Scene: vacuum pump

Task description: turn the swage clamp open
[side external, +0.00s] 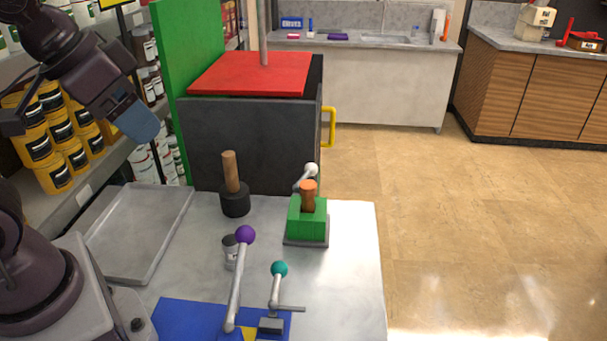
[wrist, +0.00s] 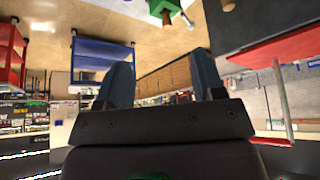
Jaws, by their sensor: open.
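My gripper (side external: 138,120) is high at the upper left in the side view, far from the worktable's parts. In the wrist view its two blue fingers (wrist: 162,85) stand apart with nothing between them. A lever with a purple ball (side external: 245,235) and a shorter one with a teal ball (side external: 279,269) rise near a blue board at the table front. A green block (side external: 306,217) with an orange-brown knob sits behind them, with a white-ball lever (side external: 311,170) at its back. I cannot tell which part is the swage clamp.
A grey tray (side external: 118,262) lies at the table's left. A black base with a wooden handle (side external: 231,172) and a small canister (side external: 229,254) stand mid-table. A large dark box with a red top (side external: 250,75) and a green panel (side external: 177,85) bound the back.

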